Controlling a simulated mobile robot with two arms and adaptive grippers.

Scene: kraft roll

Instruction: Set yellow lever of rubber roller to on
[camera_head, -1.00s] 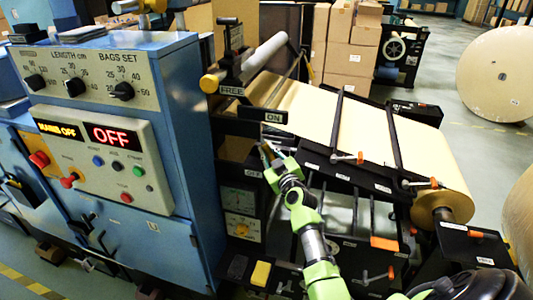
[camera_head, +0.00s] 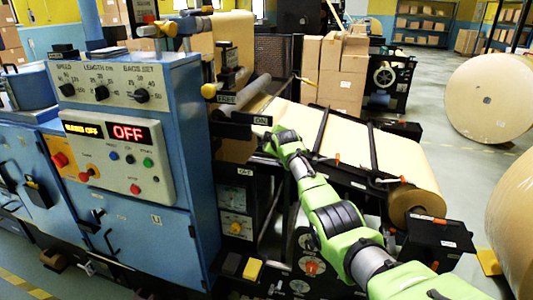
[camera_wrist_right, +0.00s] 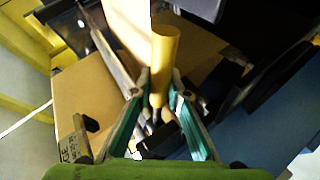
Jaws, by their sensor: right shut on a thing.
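In the wrist view the yellow lever (camera_wrist_right: 164,55) is a round yellow handle standing between my right fingertips. My right gripper (camera_wrist_right: 160,84) is shut on it, with one finger on each side. In the head view my right gripper (camera_head: 268,139) is at the roller frame, just below the black ON plate (camera_head: 251,119). The handle it holds is hidden there by the gripper and arm. The FREE plate (camera_head: 227,99) is up and left of the ON plate. A yellow knob (camera_head: 209,90) shows beside the FREE plate. My left gripper is not in view.
The blue control cabinet (camera_head: 178,140) with a red OFF display (camera_head: 128,132) stands close on the left. The kraft web (camera_head: 350,145) slopes down to a roll (camera_head: 415,202) on the right. Black frame bars with orange handles are near my arm.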

